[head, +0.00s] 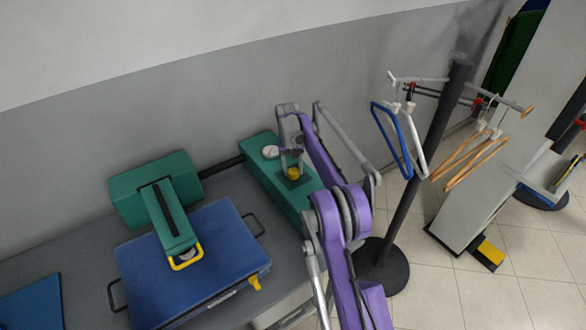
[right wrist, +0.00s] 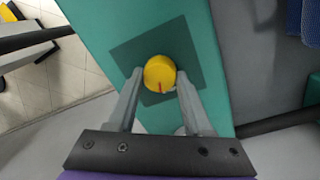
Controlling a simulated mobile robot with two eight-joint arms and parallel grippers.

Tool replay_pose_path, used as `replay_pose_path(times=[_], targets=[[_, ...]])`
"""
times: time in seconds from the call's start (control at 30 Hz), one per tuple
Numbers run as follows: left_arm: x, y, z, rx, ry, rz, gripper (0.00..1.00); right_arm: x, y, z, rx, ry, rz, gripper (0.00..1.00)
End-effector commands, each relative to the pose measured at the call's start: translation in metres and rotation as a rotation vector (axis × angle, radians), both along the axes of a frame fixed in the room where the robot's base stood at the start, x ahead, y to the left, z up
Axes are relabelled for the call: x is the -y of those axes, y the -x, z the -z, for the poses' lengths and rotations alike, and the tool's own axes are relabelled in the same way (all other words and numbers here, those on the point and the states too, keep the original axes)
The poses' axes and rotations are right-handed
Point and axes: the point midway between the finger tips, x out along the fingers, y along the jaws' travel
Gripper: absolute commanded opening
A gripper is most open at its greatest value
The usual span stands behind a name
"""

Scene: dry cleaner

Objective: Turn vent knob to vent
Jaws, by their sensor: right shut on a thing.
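The yellow vent knob (head: 293,174) sits on a dark square plate on top of the green box (head: 258,178). In the right wrist view the round knob (right wrist: 159,70) shows a short red mark on its side toward my gripper. My right gripper (head: 291,163) reaches down over the box from above. My left gripper is not in view.
A white round gauge (head: 271,152) is on the box beside my gripper. A blue pad (head: 190,262) and a green press head (head: 168,220) stand to the left on the grey table. A dark hanger stand (head: 425,150) with several hangers is close on the right.

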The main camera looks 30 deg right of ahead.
Motion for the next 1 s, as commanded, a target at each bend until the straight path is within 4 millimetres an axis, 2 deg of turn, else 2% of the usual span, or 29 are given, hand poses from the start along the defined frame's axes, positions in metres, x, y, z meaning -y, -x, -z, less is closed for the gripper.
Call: replay_pose_path(times=[0.4,1.0], targets=[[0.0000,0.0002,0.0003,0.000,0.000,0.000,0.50,-0.0002,0.0002,0.0000,0.001,0.001,-0.264,0.00],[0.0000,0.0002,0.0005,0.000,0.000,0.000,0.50,-0.0005,0.0001,-0.0001,0.001,0.001,-0.336,0.00]])
